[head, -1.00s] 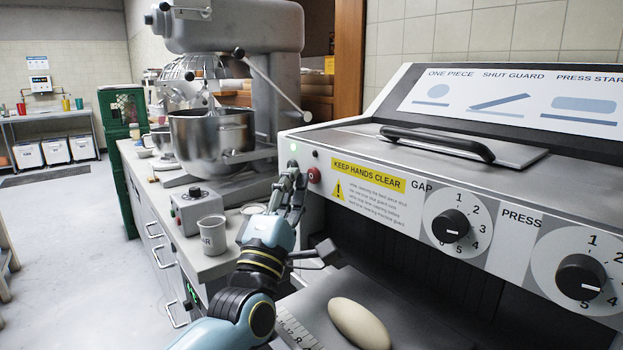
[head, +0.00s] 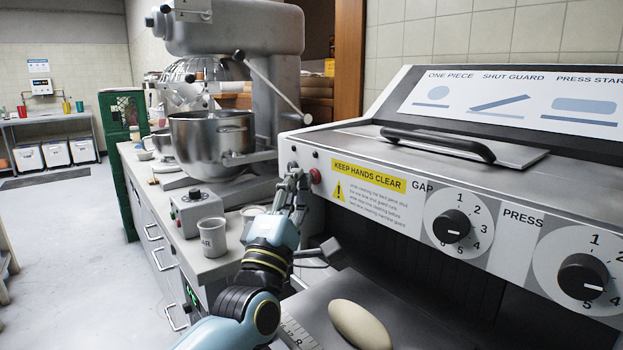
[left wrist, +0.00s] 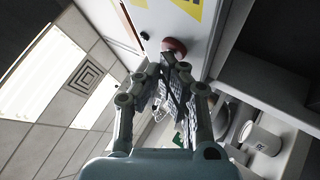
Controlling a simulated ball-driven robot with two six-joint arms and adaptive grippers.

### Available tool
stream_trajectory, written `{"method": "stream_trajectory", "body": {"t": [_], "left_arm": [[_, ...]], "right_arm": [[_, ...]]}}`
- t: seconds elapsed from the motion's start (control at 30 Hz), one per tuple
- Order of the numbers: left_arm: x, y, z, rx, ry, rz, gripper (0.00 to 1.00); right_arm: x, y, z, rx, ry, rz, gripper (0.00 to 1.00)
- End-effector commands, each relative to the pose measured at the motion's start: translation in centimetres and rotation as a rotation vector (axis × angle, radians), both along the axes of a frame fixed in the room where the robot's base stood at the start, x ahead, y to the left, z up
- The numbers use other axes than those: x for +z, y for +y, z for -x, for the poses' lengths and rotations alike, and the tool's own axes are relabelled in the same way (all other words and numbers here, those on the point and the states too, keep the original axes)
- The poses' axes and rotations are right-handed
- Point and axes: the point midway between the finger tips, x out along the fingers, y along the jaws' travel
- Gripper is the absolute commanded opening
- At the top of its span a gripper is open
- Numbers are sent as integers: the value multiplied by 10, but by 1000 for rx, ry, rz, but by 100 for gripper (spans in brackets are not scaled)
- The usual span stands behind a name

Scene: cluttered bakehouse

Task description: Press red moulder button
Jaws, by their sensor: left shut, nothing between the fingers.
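The red button (head: 316,175) is on the left end of the moulder's (head: 475,205) front panel, left of the yellow warning label. It also shows in the left wrist view (left wrist: 174,46), just beyond the fingertips. My left gripper (head: 298,172) is shut and empty, its tips just left of the red button in the head view. In the left wrist view the fingertips (left wrist: 174,62) overlap the button's lower edge and seem to touch it. A small indicator (head: 292,149) above the fingers is dark. My right gripper is in neither view.
Oval dough (head: 360,324) lies on the moulder's tray below the panel. Gap and press dials (head: 452,226) are to the right.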

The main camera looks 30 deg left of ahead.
Motion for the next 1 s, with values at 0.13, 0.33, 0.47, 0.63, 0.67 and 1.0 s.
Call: {"method": "stream_trajectory", "body": {"t": [0.13, 0.33, 0.47, 0.63, 0.67, 1.0], "left_arm": [[0, -1, -2, 0, 1, 0, 0], [0, -1, -2, 0, 0, 0, 0], [0, 0, 0, 0, 0, 0, 0], [1, 3, 6, 0, 0, 0, 0], [1, 3, 8, 0, 1, 0, 0], [1, 6, 14, 0, 0, 0, 0]], "right_arm": [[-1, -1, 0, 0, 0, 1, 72], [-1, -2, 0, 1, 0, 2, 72], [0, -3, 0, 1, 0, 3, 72], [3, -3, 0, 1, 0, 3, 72], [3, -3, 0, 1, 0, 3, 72], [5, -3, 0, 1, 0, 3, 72]]}}
